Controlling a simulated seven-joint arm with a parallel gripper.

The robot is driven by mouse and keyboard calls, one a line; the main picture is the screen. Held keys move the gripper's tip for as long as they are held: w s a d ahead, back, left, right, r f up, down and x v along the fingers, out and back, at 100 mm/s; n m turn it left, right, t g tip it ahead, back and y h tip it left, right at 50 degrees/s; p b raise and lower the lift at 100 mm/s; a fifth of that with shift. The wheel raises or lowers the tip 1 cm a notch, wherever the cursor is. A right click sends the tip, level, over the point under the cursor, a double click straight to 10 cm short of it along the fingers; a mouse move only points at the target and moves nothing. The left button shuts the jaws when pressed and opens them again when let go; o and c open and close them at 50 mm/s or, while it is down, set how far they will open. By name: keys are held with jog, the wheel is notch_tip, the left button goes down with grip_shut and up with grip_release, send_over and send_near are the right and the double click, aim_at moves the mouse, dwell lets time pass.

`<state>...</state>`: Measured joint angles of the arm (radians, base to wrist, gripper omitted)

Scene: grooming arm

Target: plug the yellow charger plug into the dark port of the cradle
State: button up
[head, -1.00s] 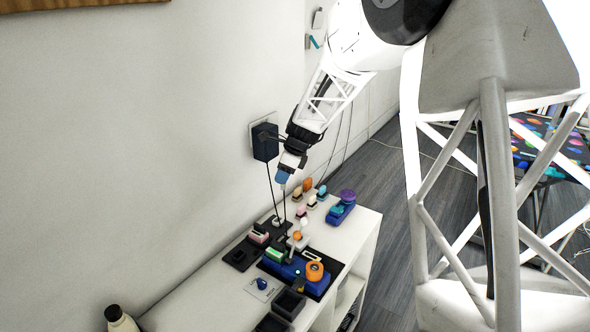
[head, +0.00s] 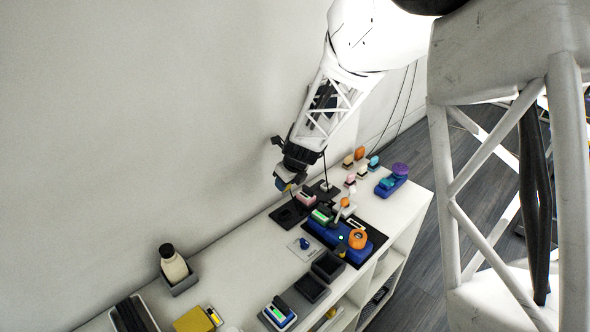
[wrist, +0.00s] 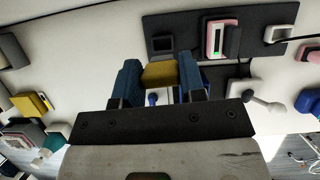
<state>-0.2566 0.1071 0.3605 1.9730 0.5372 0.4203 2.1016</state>
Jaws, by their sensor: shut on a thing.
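My gripper (wrist: 160,78) has blue fingers shut on the yellow charger plug (wrist: 160,73), which shows between the fingertips in the wrist view. In the head view my gripper (head: 287,182) hangs above the white shelf top, near the wall side of a black cradle plate (head: 288,214). In the wrist view the plate (wrist: 187,24) lies beyond the plug, with a dark square port (wrist: 162,44) just past the plug's far end. The plug and port look apart. The plug's front face is hidden.
A pink-and-white device (wrist: 215,38) stands on the plate right of the port. A blue block with an orange ring (head: 357,239) stands close by. A bottle (head: 173,263) in a grey holder is at the left. The wall rises close behind my gripper.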

aim_at(287, 193)
jog(key=shift+s+a+f+m, duration=0.1)
jog(key=shift+a+f+m, duration=0.2)
jog(key=shift+f, duration=0.3)
jog(key=shift+f, duration=0.2)
jog(key=shift+f, duration=2.65)
jog(key=shift+f, duration=1.5)
dwell(0.5)
jog(key=o, duration=1)
jog(key=shift+r, duration=0.15)
jog(key=shift+v, duration=3.75)
jog(key=shift+s+d, duration=0.1)
